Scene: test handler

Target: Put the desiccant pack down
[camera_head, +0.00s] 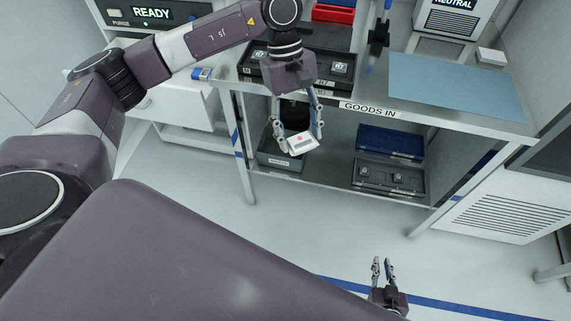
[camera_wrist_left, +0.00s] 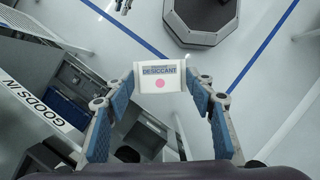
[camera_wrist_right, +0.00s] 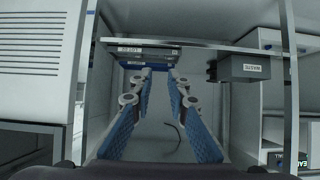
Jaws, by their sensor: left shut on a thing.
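The desiccant pack (camera_head: 303,143) is a small white packet with a pink dot. My left gripper (camera_head: 301,141) is shut on it and holds it in the air in front of the bench's front edge. In the left wrist view the pack (camera_wrist_left: 158,92) sits between the fingertips, its "DESICCANT" label readable. My right gripper (camera_head: 382,266) is low, over the floor near the blue line, with its fingers apart. In the right wrist view the fingers of my right gripper (camera_wrist_right: 160,85) are spread with nothing between them.
The bench carries a black tray (camera_head: 262,83), a blue mat (camera_head: 455,84) and a red bin (camera_head: 334,13). Its front edge reads "GOODS IN". The shelf below holds a dark bin (camera_head: 283,160) and an open grey-and-blue case (camera_head: 390,178). Bare floor lies in front.

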